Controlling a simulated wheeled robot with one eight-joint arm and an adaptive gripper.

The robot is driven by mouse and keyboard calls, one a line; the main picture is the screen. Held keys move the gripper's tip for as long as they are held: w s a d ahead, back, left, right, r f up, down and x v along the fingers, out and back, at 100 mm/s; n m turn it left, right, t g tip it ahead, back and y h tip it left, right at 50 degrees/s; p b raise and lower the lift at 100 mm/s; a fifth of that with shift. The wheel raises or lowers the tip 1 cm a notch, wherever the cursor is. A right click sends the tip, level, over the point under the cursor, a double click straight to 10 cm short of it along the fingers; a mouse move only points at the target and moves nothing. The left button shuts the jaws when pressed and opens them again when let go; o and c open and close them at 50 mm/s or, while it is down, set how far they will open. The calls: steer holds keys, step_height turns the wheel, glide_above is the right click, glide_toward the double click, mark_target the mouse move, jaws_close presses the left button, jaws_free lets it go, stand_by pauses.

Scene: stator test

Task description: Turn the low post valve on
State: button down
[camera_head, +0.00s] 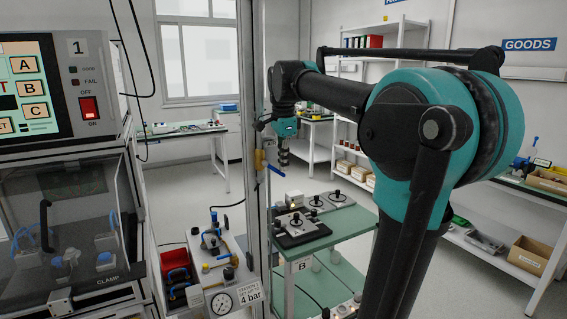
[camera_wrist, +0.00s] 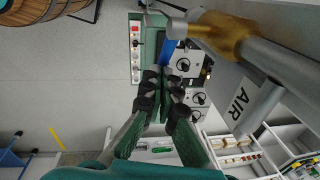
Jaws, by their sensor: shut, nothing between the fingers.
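The post valve has a brass body (camera_head: 259,160) on the upright post, with a blue lever (camera_head: 276,170) slanting down to the right. In the wrist view the brass body (camera_wrist: 222,36) sits on a grey pipe at the upper right, and a blue piece (camera_wrist: 168,50), seemingly the lever, shows just beyond my fingers. My gripper (camera_head: 284,158) hangs just right of the valve, pointing down. In the wrist view my gripper (camera_wrist: 165,88) has its dark fingers together, with nothing between them. I cannot tell whether the fingertips touch the lever.
The metal post (camera_head: 256,70) stands close left of my gripper. An AIR label (camera_wrist: 240,104) hangs by the pipe. A green-topped table (camera_head: 335,235) with dial boxes is below right. A pressure gauge (camera_head: 221,303) and a control cabinet (camera_head: 65,150) stand left. Open floor lies behind.

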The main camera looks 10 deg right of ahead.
steer(key=shift+f+y, duration=0.2)
steer(key=shift+y, duration=0.2)
steer(key=shift+s+a+f+g+y, duration=0.1)
steer(key=shift+a+f+g+y, duration=0.15)
steer(key=shift+f+y, duration=0.3)
steer(key=shift+s+a+f+g+y, duration=0.15)
steer(key=shift+a+f+y, duration=0.3)
steer(key=shift+f, duration=0.25)
steer(key=shift+s+a+f+g+y, duration=0.1)
steer(key=shift+a+f+g+y, duration=0.15)
steer(key=shift+f+y, duration=0.3)
steer(key=shift+a+f, duration=0.1)
steer(key=shift+f, duration=0.05)
